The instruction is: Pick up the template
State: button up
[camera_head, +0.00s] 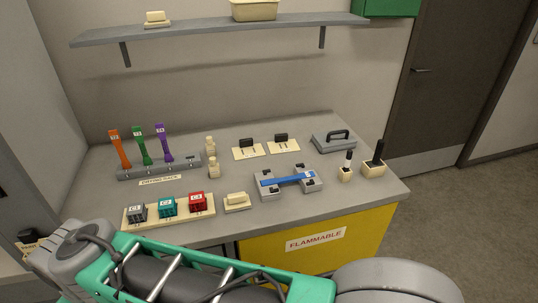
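No object on the bench carries a readable label naming it the template. A flat grey plate with a black handle (334,141) lies at the back right of the bench. A blue bar (287,179) lies across a grey two-block fixture (268,190) right of centre. Orange (119,148), green (141,145) and purple (164,142) strips stand upright in a grey drying rack (188,165) at the left. My green and grey arm crosses the bottom of the view, in front of the bench. My gripper is not in view.
Grey, teal and red blocks sit on a cream tray (185,219) at the front left. Two cream bases with black pieces (248,152) (283,145) stand at the back. Dark-handled holders (374,165) stand at right. A shelf (220,31) hangs above the bench (240,260).

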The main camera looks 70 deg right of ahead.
aim_at(247, 145)
jog(key=z, duration=3.3)
jog(key=k, duration=1)
jog(key=u, duration=0.9)
jog(key=i, duration=1)
jog(key=z, duration=0.05)
jog(key=k, duration=0.5)
jog(key=z, duration=0.55)
jog(key=i, duration=0.5)
jog(key=u, duration=0.05)
